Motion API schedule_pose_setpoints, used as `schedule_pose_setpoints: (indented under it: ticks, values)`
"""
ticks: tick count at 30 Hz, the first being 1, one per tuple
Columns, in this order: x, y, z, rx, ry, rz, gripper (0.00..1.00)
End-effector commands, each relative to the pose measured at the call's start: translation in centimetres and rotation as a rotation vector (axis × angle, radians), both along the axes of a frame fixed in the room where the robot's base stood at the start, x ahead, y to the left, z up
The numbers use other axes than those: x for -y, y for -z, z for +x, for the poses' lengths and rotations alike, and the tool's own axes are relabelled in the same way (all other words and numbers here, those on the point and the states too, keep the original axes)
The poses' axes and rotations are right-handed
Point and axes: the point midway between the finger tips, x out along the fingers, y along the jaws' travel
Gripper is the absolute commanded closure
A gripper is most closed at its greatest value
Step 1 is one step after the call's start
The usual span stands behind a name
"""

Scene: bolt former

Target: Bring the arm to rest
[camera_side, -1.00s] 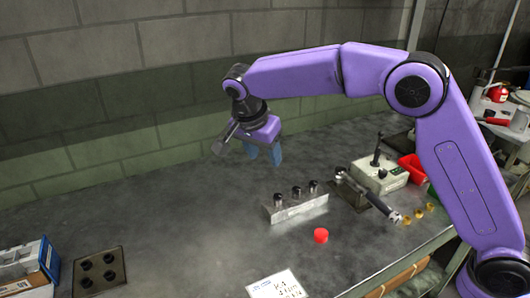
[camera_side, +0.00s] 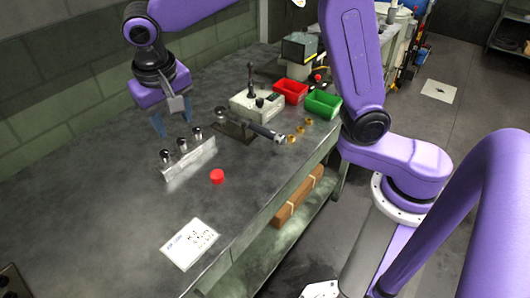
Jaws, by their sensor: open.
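My gripper (camera_side: 172,116) hangs above the workbench (camera_side: 95,190) with its two blue fingers pointing down and apart. Nothing shows between the fingers. In the picture it is just above and left of a metal rack (camera_side: 190,160) that holds dark cylindrical pieces with bright tops. A gap shows between the fingertips and the rack, though the exact height is hard to tell. The upper part of my arm is cut off by the top edge.
A red cap (camera_side: 217,176) and a white written card (camera_side: 189,244) lie on the bench. Right of the rack are a lever tool (camera_side: 250,127), a control box with joystick (camera_side: 256,103), brass pieces (camera_side: 291,138), a red bin (camera_side: 290,91) and a green bin (camera_side: 323,104).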

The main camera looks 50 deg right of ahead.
Motion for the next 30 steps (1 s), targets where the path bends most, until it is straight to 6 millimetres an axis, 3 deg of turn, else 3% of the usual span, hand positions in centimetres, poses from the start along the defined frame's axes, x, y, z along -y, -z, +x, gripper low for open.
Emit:
schedule_pose_setpoints:
  ticks: [14,24,30]
  values:
    - [7.3,1.1,-11.4,-0.127,-0.587,0.018,0.49]
    - [13.7,2.9,-20.4,-0.188,-0.996,0.032,0.49]
    - [16.7,4.0,-24.7,-0.211,-1.187,0.040,0.49]
